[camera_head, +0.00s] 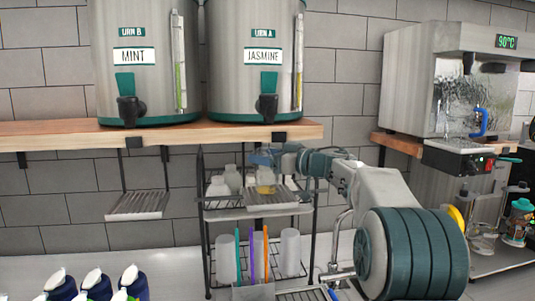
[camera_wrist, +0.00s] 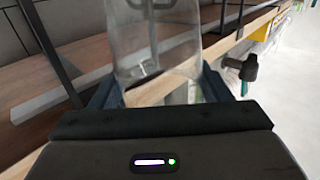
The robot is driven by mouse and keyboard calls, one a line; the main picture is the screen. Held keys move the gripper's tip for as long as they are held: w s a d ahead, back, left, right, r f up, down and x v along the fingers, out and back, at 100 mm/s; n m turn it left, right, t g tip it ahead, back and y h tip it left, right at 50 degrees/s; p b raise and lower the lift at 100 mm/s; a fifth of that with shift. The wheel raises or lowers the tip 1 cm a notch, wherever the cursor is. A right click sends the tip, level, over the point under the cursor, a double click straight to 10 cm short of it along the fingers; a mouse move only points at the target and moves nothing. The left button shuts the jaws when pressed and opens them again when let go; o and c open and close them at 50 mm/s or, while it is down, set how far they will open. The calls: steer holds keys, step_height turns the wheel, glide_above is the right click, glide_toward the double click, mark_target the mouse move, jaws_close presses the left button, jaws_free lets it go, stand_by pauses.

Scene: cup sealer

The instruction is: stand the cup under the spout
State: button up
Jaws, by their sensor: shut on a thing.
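My gripper (camera_head: 264,158) is shut on a clear cup (camera_wrist: 152,42), which stands between its two fingers in the wrist view. In the head view the cup (camera_head: 265,178) hangs below the JASMINE urn's spout (camera_head: 266,106), over that side's slatted drip tray (camera_head: 272,201). A yellowish patch shows at the cup's lower part; I cannot tell whether it is in the cup or behind it. I also cannot tell whether its base touches the tray. The MINT urn's spout (camera_head: 130,108) is at the left, above an empty drip tray (camera_head: 138,206).
A wire rack (camera_head: 209,250) with pale cups and bottles stands behind my gripper. A wooden shelf (camera_head: 60,137) carries both urns. Colored straws (camera_head: 252,258) stand in a holder below. A water boiler (camera_head: 445,80) and a sealer-like machine (camera_head: 460,160) are at the right. Blue bottles (camera_head: 95,283) stand at the lower left.

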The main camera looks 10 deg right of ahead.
steer(key=shift+s+d+f, duration=0.1)
steer(key=o, duration=0.9)
steer(key=shift+o, duration=0.2)
steer(key=b+v, duration=0.4)
steer(key=v, duration=0.8)
steer(key=shift+r, duration=0.2)
